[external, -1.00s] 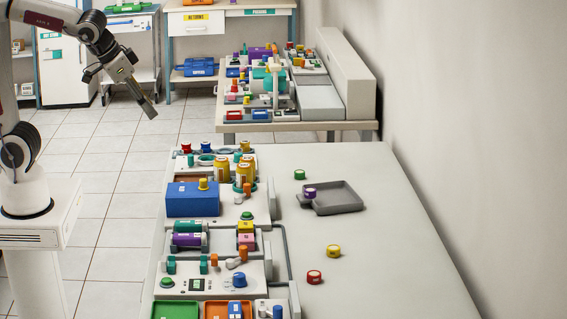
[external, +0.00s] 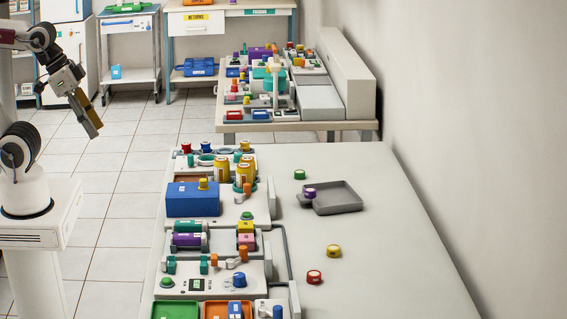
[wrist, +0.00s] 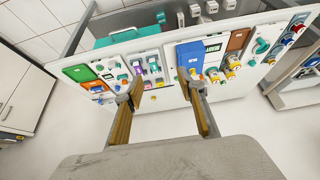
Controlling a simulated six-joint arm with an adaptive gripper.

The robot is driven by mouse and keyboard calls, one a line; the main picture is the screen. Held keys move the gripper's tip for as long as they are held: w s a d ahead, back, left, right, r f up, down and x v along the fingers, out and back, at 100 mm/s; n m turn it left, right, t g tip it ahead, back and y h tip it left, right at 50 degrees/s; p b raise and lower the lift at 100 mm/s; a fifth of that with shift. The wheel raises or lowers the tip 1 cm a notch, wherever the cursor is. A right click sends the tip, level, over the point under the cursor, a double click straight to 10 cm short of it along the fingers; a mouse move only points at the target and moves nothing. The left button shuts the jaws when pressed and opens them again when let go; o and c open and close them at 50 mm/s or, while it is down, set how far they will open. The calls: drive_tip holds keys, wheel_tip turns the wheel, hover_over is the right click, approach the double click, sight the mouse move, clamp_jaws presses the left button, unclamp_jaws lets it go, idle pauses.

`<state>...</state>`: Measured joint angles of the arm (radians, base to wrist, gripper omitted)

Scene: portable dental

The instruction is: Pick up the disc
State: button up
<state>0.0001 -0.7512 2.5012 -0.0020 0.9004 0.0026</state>
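Which one the task means cannot be told. My gripper (external: 91,125) hangs over the floor left of the table, well away from the discs. In the wrist view, my gripper (wrist: 160,88) has its two fingers spread apart with nothing between them.
Along the table's left side stand a blue box (external: 192,199), yellow jars (external: 222,169), a green tray (external: 175,310) and device panels with knobs. A second cluttered table (external: 300,126) stands behind. The table's right side is largely bare, beside a wall.

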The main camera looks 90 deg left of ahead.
drive_tip(key=shift+o, duration=0.6)
drive_tip(key=shift+w, duration=0.1)
